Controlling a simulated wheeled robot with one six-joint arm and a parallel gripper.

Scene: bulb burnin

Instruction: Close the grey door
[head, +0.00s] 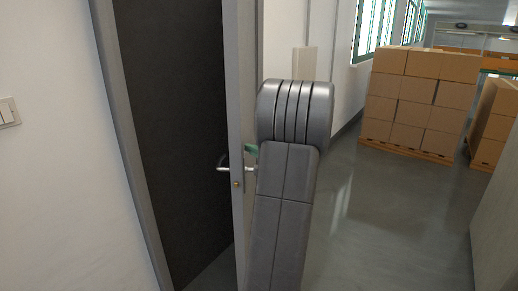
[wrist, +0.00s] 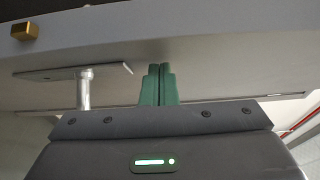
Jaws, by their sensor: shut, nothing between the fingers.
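The grey door (head: 242,110) stands open, seen nearly edge-on in the head view. A metal lever handle (head: 224,169) shows on it, with a small brass latch (head: 236,184) on its edge. In the wrist view the grey door face (wrist: 220,60) fills the upper part, with the handle (wrist: 84,90) to the left of my fingers and the brass latch (wrist: 25,31) at the top left. My gripper (wrist: 159,70) is shut and empty, its green fingertips at or very near the door face; contact is unclear. In the head view my arm hides most of my gripper (head: 251,149).
A dark doorway (head: 180,110) with a grey frame (head: 128,130) lies left of the door. A white wall with a light switch (head: 8,111) is at far left. Stacked cardboard boxes (head: 420,95) stand on a pallet at back right. The grey floor (head: 390,215) between is clear.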

